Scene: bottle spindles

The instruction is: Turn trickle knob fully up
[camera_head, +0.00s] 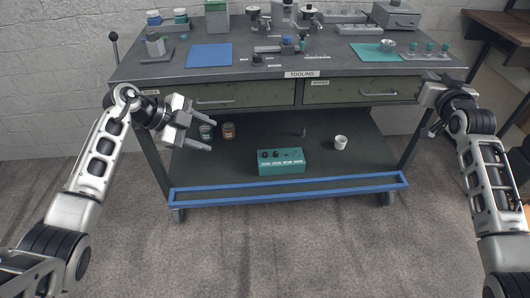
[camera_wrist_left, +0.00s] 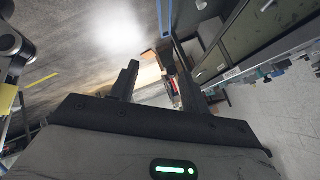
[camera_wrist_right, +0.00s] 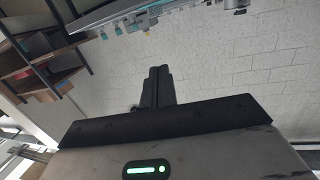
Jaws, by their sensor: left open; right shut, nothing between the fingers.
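A teal box with several dark knobs on its top (camera_head: 281,161) sits on the cart's lower shelf, near its front edge. Which knob is the trickle knob I cannot tell, as the labels are too small to read. My left gripper (camera_head: 204,133) is open and empty, in front of the cart's left side, to the left of the teal box and apart from it. Its two spread fingers also show in the left wrist view (camera_wrist_left: 158,80). My right gripper (camera_head: 432,92) is at the cart's right edge, far from the box. In the right wrist view its fingers (camera_wrist_right: 157,75) are together and empty.
The cart's top (camera_head: 330,66) carries a blue mat (camera_head: 209,55), a green mat (camera_head: 377,53) and several tools. Two jars (camera_head: 229,131) and a white cup (camera_head: 340,142) stand on the lower shelf. A blue rail (camera_head: 290,194) runs along the shelf's front. The floor in front is clear.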

